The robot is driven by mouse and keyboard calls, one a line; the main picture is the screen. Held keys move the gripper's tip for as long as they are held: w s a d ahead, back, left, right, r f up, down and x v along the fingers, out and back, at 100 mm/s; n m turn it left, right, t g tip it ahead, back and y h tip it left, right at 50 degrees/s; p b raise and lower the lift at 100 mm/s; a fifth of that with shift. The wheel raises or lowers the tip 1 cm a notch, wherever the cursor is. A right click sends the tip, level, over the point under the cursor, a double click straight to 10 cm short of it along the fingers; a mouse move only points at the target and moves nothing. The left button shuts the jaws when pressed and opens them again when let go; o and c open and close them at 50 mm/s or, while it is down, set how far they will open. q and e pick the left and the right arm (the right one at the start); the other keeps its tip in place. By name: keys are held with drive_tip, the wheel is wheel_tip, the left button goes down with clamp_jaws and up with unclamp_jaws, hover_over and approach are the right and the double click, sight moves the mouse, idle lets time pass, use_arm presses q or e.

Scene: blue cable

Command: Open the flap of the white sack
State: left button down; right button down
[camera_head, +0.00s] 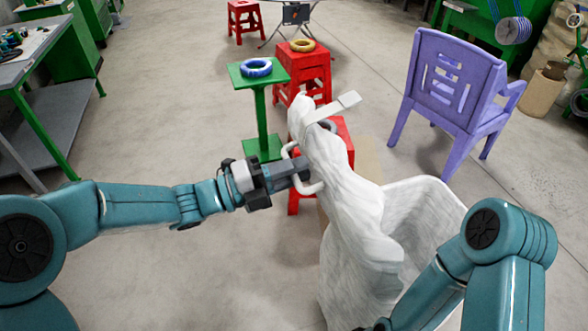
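The white sack (357,270) stands in front of me at the lower right of centre, with its wide mouth open on the right. Its flap (330,160) stands up as a tall creased fold on the left side, with a pale strap (333,108) near the top. My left gripper (304,168) reaches in from the left against the flap's left edge. Its two pale fingers are spread apart, and their tips meet or nearly meet the cloth; I cannot tell if cloth lies between them. My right arm bends down at the lower right; its gripper is hidden by the sack or out of frame.
Behind the sack is a red stool (340,133). A green stand (262,115) holds a blue cable coil (257,68); another red stool (318,65) holds a yellow coil (302,46). A purple chair (447,90) stands at the right. Floor is clear between stand and left workbench (30,60).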

use_arm(q)
drive_tip(key=shift+d+r, duration=0.25)
drive_tip(key=w+d+r+y+p, duration=0.2)
drive_tip(key=w+d+p, duration=0.1)
drive_tip(key=d, duration=0.5)
drive_tip(key=shift+r+g+p, duration=0.25)
drive_tip(key=shift+g+p, duration=0.15)
drive_tip(key=shift+p, duration=0.4)
drive_tip(key=c, duration=1.2)
unclamp_jaws()
drive_tip(key=shift+o, duration=0.2)
drive_tip(key=b+v, duration=0.1)
drive_tip(key=v, duration=1.5)
drive_tip(key=shift+r+b, duration=0.35)
